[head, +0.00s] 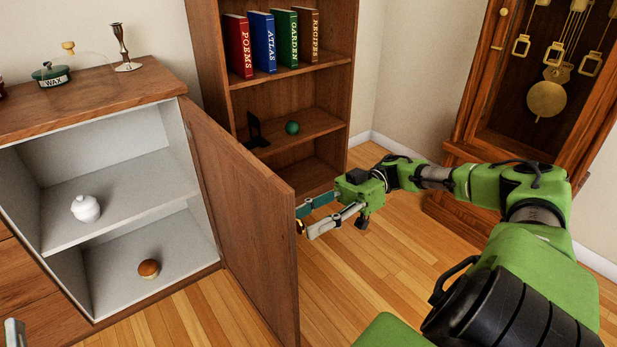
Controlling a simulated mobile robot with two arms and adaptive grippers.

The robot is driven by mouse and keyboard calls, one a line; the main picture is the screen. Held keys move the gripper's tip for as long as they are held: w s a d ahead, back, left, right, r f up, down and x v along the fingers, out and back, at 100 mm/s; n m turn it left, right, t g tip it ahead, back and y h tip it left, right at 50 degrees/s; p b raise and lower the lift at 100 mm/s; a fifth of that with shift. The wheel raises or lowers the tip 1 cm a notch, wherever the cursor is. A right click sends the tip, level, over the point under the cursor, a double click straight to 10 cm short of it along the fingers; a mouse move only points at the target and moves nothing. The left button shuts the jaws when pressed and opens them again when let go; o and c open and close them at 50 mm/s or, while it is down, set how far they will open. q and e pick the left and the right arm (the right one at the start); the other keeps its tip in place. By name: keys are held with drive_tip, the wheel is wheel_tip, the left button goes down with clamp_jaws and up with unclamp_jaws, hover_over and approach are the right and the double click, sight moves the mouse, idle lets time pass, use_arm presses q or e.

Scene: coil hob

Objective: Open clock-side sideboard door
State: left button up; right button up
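The sideboard (110,112) stands at the left, with its wooden door (245,215) swung wide open toward the right. The white interior with its shelf is exposed. A small brass knob (300,227) shows at the door's free edge. My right gripper (305,224) is at that edge beside the knob, its teal and grey fingers apart; whether they touch the knob or door I cannot tell. The clock (547,98), with a brass pendulum and weights, stands at the right. Only a grey piece of my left gripper (14,333) shows in the bottom left corner.
A white lidded pot (86,208) sits on the sideboard's shelf and a brown round item (149,269) below. A wax tin (51,75) and candlestick (123,50) stand on top. A bookcase (290,88) stands behind the door. Wooden floor (380,265) is clear beneath my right arm.

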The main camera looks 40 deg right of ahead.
drive_tip(key=d, duration=0.7)
drive_tip(key=shift+s, duration=0.45)
drive_tip(key=shift+s+d+f, duration=0.1)
